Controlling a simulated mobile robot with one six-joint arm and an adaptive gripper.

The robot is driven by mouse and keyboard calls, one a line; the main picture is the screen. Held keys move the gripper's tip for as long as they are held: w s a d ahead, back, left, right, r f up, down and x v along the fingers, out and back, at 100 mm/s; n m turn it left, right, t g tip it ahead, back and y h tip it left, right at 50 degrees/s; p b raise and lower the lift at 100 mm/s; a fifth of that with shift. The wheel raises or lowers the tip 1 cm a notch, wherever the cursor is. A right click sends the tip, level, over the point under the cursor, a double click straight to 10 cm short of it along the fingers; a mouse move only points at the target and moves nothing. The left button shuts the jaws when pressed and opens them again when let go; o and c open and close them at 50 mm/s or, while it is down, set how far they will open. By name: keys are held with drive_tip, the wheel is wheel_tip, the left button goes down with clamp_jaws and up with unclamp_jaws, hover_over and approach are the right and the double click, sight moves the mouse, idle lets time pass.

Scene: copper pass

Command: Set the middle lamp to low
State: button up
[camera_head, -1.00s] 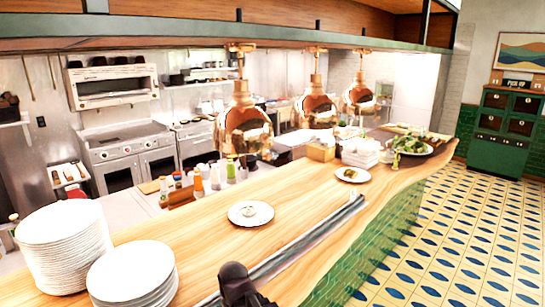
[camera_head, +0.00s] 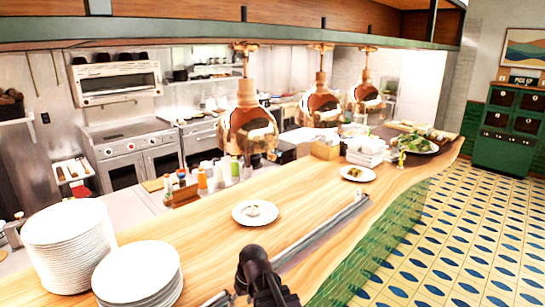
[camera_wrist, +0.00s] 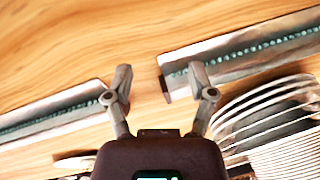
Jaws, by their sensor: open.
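Three copper heat lamps hang in a row over the wooden pass counter (camera_head: 215,245). The middle lamp (camera_head: 318,106) is between the near left lamp (camera_head: 248,128) and the far right lamp (camera_head: 365,97). Its setting cannot be made out. The dark end of my arm shows low in the head view, over the near counter edge and well short of the lamps. In the wrist view my gripper (camera_wrist: 160,74) is open, with its two fingers apart and nothing between them. No lamp shows in the wrist view.
Two plate stacks (camera_head: 138,275) stand at the near left. A small plate (camera_head: 255,213) and another plate (camera_head: 357,174) hold food. Sauce bottles (camera_head: 203,180) stand behind the counter. A metal rail (camera_head: 325,230) runs along its front edge. The tiled floor (camera_head: 450,240) at right is clear.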

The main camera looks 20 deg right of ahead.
drive_tip(key=w+d+r+n+t+y+p, duration=0.25)
drive_tip(key=w+r, duration=0.35)
drive_tip(key=w, duration=0.3)
drive_tip(key=t+y+p, duration=0.1)
drive_tip(key=t+p, duration=0.6)
drive_tip(key=t, duration=0.6)
approach(275, 158)
drive_tip(key=v, duration=0.3)
drive_tip(key=shift+s+f, duration=0.15)
drive_tip(key=x, duration=1.4)
drive_tip(key=shift+a, duration=0.1)
drive_tip(key=shift+s, duration=0.1)
clamp_jaws()
